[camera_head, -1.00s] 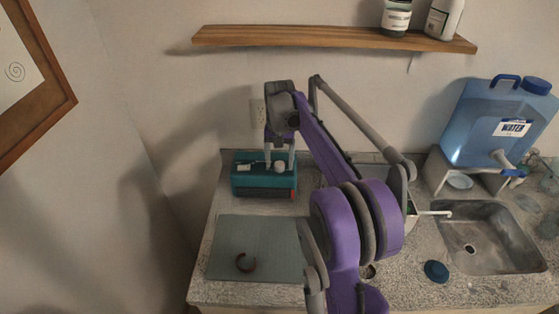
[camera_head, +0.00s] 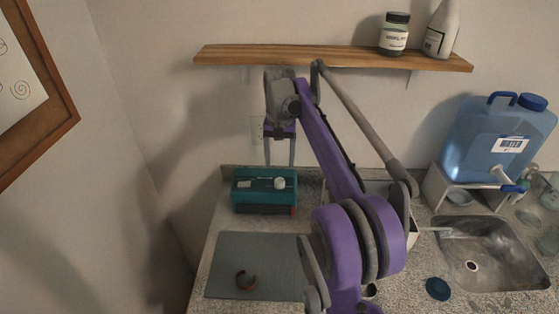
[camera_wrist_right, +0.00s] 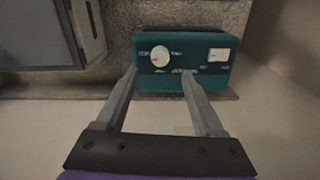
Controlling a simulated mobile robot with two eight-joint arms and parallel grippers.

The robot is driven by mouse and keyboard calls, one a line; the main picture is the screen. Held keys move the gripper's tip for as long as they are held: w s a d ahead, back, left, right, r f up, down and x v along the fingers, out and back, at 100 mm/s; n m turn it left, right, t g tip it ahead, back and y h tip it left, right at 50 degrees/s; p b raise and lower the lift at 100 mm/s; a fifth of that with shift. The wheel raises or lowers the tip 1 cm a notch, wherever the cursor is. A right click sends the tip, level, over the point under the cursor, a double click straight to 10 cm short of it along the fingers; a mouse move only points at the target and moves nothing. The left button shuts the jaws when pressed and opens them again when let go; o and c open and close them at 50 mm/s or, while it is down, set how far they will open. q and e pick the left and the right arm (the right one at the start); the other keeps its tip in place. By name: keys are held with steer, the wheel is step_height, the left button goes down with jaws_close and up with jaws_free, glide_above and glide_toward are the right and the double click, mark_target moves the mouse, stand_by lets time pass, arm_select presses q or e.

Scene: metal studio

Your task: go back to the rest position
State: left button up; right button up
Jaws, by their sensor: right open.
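My right gripper (camera_head: 279,150) is open and empty, its two fingers pointing down above and behind the teal box in the head view. The right wrist view shows its two fingers (camera_wrist_right: 160,75) spread apart with nothing between them. The teal box (camera_head: 264,202) stands at the back of the counter. It has a white knob and a small white panel on top, and it also shows beyond the fingertips in the right wrist view (camera_wrist_right: 180,82). My purple right arm crosses the middle of the head view. My left gripper is in neither view.
A sink (camera_head: 490,262), a blue lid (camera_head: 438,289) and a blue water container (camera_head: 497,140) are at right. A wooden shelf (camera_head: 300,56) with bottles hangs above.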

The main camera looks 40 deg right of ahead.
stand_by(0.3)
steer(key=s+a+f+n+t, duration=0.1)
steer(key=s+a+n, duration=0.1)
steer(key=s+a, duration=0.35)
steer(key=s+a+f+n+t, duration=0.2)
steer(key=s+a, duration=0.1)
steer(key=a, duration=0.5)
steer(key=s+a+f+n+t, duration=0.1)
steer(key=s+a+f, duration=0.2)
steer(key=s, duration=0.1)
steer(key=s+a+f+n+t, duration=0.1)
steer(key=s+a+f+n, duration=0.1)
steer(key=s+a+f, duration=0.1)
steer(key=s+a+f+n, duration=0.2)
steer(key=s+a+f, duration=0.2)
steer(key=s+f, duration=0.1)
steer(key=shift+s+f+t, duration=0.2)
steer(key=shift+s+t, duration=0.2)
steer(key=shift+s, duration=0.4)
